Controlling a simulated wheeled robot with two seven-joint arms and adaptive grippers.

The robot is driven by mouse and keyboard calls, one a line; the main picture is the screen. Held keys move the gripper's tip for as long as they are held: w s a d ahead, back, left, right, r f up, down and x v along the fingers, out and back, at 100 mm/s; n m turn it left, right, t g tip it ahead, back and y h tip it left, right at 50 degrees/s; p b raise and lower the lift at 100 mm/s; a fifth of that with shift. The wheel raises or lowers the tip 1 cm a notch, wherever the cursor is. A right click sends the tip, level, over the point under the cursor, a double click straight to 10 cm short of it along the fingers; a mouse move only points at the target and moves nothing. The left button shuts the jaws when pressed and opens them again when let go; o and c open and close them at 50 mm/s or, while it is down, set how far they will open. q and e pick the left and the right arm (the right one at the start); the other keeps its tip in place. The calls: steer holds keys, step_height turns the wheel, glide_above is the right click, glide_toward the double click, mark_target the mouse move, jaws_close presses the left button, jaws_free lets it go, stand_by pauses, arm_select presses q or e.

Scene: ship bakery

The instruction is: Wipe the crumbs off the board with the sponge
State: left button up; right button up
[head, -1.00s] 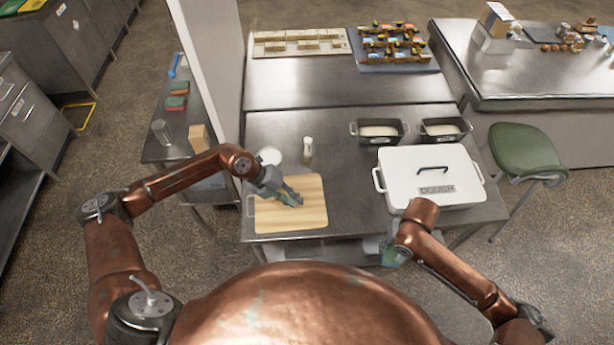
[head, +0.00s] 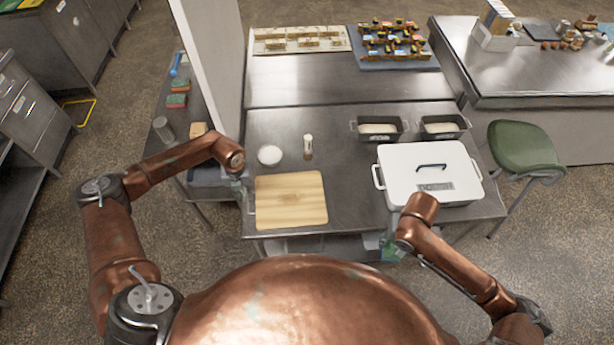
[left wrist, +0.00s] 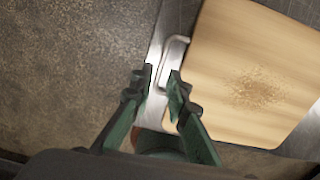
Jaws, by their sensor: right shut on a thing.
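The wooden board (head: 291,200) lies on the steel table, with a metal handle (left wrist: 172,48) at its left edge. Crumbs (left wrist: 255,88) form a brown patch on the board in the left wrist view. My left gripper (left wrist: 161,75) is open and empty, its fingertips near the handle; in the head view its fingers (head: 243,188) are small and partly hidden. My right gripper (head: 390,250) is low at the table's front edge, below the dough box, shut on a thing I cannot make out. Sponge-like red and green blocks (head: 177,100) lie on the side table.
A white dough box (head: 430,172) stands right of the board, with two loaf tins (head: 379,129) behind. A white bowl (head: 270,155) and a small shaker (head: 308,147) stand behind the board. A white upright panel (head: 208,60) rises at the table's left.

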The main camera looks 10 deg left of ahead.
arm_select(q)
steer(key=shift+f, duration=2.25)
arm_select(e)
steer(key=shift+r, duration=0.4)
arm_select(q)
steer(key=shift+c, duration=0.7)
jaws_close()
steer(key=shift+w, duration=0.1)
arm_select(e)
steer(key=w+a+f, duration=0.3)
steer(key=w+a, duration=0.8)
steer(key=a, duration=0.1)
glide_toward(306, 197)
steer(key=shift+w+f, duration=0.1)
steer(key=shift+f, duration=1.95)
